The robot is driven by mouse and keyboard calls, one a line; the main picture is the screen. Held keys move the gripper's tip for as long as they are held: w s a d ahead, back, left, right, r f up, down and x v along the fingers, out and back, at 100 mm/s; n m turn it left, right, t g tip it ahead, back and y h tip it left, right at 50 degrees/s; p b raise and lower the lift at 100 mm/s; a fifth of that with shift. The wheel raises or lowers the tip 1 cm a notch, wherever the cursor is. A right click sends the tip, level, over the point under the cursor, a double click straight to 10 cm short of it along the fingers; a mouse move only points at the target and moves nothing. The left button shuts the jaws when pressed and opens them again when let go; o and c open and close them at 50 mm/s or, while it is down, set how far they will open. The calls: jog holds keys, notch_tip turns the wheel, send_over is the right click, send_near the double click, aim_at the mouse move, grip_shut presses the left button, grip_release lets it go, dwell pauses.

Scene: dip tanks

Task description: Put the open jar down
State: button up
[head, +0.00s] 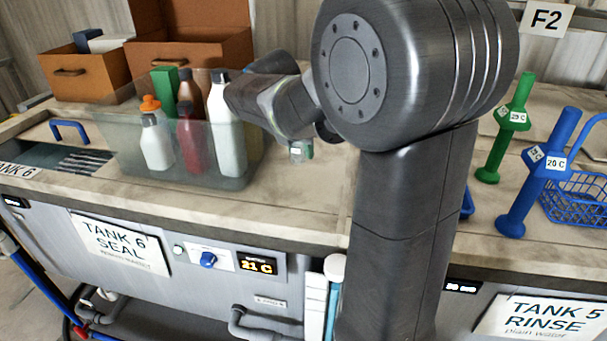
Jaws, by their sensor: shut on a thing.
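A small clear jar with some green showing (301,150) is at the worktop, just right of the clear bin. Its mouth is hidden by my arm, so I cannot see whether it is open. My gripper (304,136) is at the jar, shut on it, with its fingers mostly hidden behind my wrist and forearm. Whether the jar's base touches the worktop (320,190) cannot be told from this view.
A clear bin (200,178) with several bottles stands close left of the jar. At right are a green post (495,150), a blue post (525,205) and a blue wire basket (580,205). An open tank (50,155) lies far left.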

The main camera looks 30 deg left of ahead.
aim_at(293, 157)
notch_tip(293, 157, down, 8)
jog(key=shift+s+r, duration=0.1)
jog(key=shift+r, duration=0.15)
jog(key=shift+f, duration=0.15)
jog(key=o, duration=1)
jog(key=v, duration=1.2)
